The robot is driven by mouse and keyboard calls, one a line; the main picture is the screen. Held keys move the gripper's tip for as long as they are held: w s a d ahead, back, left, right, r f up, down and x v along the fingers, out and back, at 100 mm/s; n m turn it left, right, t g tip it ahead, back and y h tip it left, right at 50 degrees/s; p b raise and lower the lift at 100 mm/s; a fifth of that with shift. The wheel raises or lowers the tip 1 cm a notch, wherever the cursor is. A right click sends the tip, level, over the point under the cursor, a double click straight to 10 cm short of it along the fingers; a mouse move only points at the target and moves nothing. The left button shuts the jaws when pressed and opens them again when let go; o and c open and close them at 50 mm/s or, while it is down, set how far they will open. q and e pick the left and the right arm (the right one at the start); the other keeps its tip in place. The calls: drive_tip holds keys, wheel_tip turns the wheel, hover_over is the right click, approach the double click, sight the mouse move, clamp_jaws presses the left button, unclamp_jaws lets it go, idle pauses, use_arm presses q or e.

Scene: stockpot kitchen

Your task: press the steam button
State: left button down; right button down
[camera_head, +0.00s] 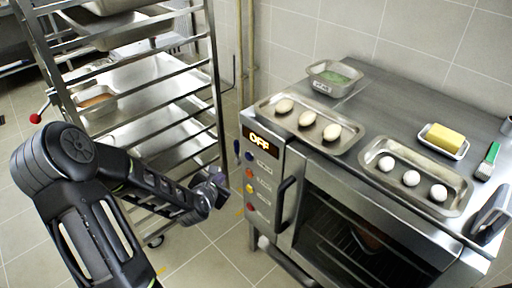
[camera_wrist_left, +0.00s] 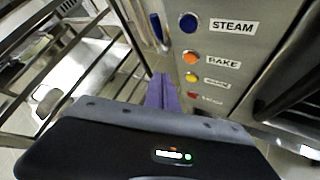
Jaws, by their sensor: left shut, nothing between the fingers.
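The steam button (camera_head: 249,156) is the blue, topmost button on the oven's front panel, under a display (camera_head: 263,140) reading OFF. In the left wrist view the blue button (camera_wrist_left: 188,22) sits beside a STEAM label (camera_wrist_left: 233,26). An orange BAKE button (camera_wrist_left: 190,57) and two more buttons are below it. My left gripper (camera_head: 219,187) is shut and empty, left of the panel and lower than the steam button. Its purple fingers (camera_wrist_left: 162,90) point toward the panel's left edge in the wrist view, apart from the button.
A metal rack (camera_head: 165,105) with trays stands left of the oven. A vertical door handle (camera_head: 284,203) sticks out right of the buttons. Trays of pale egg-shaped pieces (camera_head: 305,118), a butter dish (camera_head: 443,140) and a green-handled brush (camera_head: 488,160) are on top.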

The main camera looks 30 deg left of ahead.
sight(249, 156)
use_arm(q)
drive_tip(key=n, duration=0.3)
drive_tip(key=shift+a+r+n, duration=0.25)
drive_tip(key=shift+r+n, duration=0.05)
drive_tip(key=shift+r, duration=0.05)
drive_tip(key=w+d+b, duration=0.1)
drive_tip(key=w+d, duration=0.1)
drive_tip(key=w, duration=0.6)
drive_tip(key=shift+w+d+b, duration=0.2)
drive_tip(key=shift+d+b, duration=0.1)
drive_tip(key=shift+b, duration=0.1)
drive_tip(key=shift+w, duration=0.1)
idle(1.8)
